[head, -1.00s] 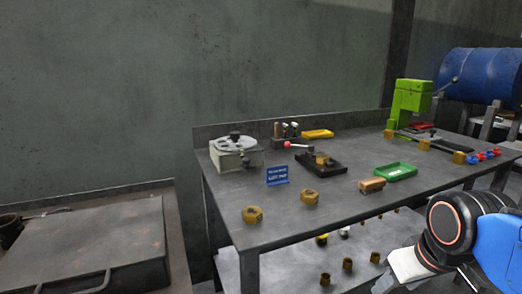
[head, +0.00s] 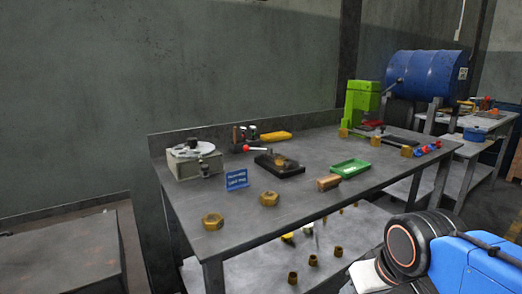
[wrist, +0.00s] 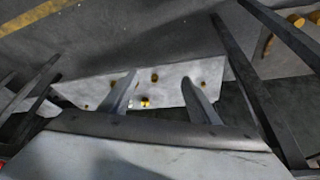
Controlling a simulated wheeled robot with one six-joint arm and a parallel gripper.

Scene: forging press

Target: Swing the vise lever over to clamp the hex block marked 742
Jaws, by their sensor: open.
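The vise (head: 290,170) is a low black fixture on the metal bench, right of the blue sign. A brass-coloured hex block (head: 280,162) sits in it; its marking is too small to read. The vise lever (head: 258,149) has a red ball end and points left, at the vise's back side. My gripper (wrist: 158,74) shows in the wrist view with its two fingers apart and nothing between them. It points down toward a lower shelf and the floor, away from the vise. In the head view my arm is at the lower right, in front of the bench.
Loose hex pieces (head: 269,199), a wooden block (head: 328,183), a green tray (head: 350,168) and a blue sign (head: 236,179) lie around the vise. A grey device (head: 195,160) stands left, a green press (head: 361,105) right. The lower shelf (head: 262,262) holds small parts.

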